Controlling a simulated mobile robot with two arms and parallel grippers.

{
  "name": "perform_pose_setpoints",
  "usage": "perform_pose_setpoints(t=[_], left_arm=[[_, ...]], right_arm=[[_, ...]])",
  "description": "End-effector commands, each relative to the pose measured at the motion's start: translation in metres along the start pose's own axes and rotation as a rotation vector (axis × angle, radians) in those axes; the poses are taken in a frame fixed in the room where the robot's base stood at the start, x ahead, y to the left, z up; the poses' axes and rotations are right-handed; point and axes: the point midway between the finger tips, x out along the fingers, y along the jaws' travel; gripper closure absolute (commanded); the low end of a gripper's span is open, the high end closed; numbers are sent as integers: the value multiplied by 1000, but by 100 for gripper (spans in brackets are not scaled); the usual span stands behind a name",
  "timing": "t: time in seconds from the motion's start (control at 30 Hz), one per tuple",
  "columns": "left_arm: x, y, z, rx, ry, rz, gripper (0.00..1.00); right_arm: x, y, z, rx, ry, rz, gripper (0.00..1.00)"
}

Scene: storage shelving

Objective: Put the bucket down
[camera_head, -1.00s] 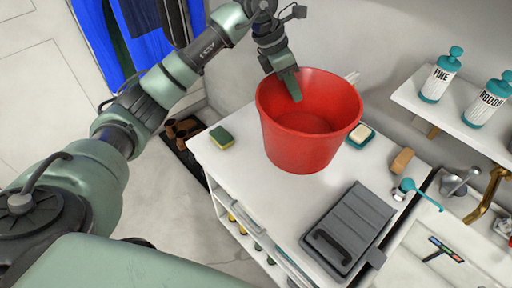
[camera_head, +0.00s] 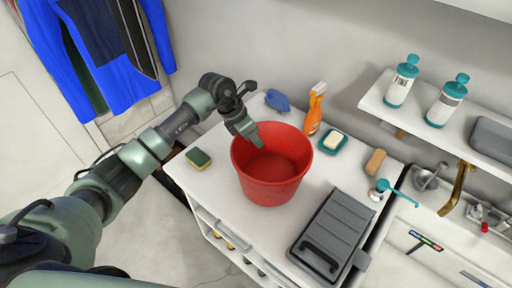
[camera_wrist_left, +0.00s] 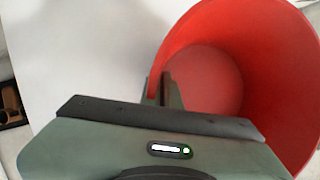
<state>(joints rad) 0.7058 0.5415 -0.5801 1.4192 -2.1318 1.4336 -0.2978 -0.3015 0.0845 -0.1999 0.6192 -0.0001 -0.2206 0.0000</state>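The red bucket (camera_head: 270,187) is upright over the white counter top (camera_head: 225,135); its base appears to be at the surface, though a small gap would be hard to tell. My left gripper (camera_head: 253,137) is at the bucket's back-left rim, with one finger reaching inside. In the left wrist view the fingers (camera_wrist_left: 166,92) straddle the rim of the bucket (camera_wrist_left: 280,70) and look closed on its wall. The bucket's inside looks empty. My right gripper is not in view.
A sponge (camera_head: 199,158) lies left of the bucket. An orange spray bottle (camera_head: 314,110), a blue cloth (camera_head: 278,100) and a soap dish (camera_head: 332,142) are behind it. A grey case (camera_head: 332,236) lies to its front right. A shelf (camera_head: 385,103) with bottles is at the right.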

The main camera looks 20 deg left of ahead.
Motion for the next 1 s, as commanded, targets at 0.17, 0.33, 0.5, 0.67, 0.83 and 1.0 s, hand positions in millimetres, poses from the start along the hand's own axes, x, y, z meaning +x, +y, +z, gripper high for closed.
perform_pose_setpoints(t=[0.17,0.33,0.5,0.67,0.83,1.0], left_arm=[[14,0,-6,-2,0,-3,100],[36,3,-16,-3,-1,-3,100],[40,5,-17,1,-3,0,100],[42,5,-18,1,-2,0,100],[42,5,-19,1,0,0,76],[42,5,-19,1,0,0,76]], right_arm=[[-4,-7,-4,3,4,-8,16],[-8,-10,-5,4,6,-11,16],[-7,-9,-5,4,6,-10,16],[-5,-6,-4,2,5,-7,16],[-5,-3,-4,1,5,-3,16],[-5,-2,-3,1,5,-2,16]])
